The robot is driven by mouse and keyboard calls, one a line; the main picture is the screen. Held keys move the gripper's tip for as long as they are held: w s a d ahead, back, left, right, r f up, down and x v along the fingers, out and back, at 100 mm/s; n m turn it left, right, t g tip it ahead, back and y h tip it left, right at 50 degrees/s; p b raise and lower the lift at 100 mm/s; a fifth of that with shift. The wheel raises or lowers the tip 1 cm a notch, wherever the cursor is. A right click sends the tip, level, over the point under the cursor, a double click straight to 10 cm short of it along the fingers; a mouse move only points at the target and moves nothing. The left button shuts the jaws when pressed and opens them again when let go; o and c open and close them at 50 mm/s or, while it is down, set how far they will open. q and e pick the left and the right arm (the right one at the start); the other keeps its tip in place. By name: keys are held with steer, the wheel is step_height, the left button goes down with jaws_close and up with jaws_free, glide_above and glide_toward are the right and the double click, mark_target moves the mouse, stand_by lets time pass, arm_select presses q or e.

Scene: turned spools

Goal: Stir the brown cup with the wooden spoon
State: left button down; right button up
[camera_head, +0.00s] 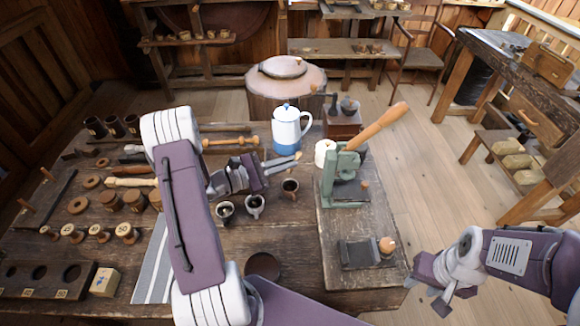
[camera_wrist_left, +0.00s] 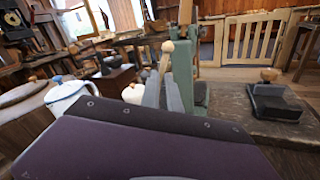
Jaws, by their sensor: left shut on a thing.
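The brown cup (camera_head: 290,187) stands on the dark wooden table, just below my left gripper's fingertips in the head view. My left gripper (camera_head: 292,161) is shut on the wooden spoon, whose pale rounded end (camera_head: 298,155) sticks out at the fingertips. That end (camera_wrist_left: 168,47) also shows between the grey fingers in the left wrist view.
Two other cups, a grey one (camera_head: 255,205) and a dark-filled one (camera_head: 225,210), stand left of the brown cup. A white-and-blue pot (camera_head: 287,130) stands behind. A green press (camera_head: 330,190) with a wooden lever stands to the right.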

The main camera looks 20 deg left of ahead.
arm_select(q)
steer(key=shift+f, duration=0.15)
arm_select(e)
steer(key=shift+f, duration=0.15)
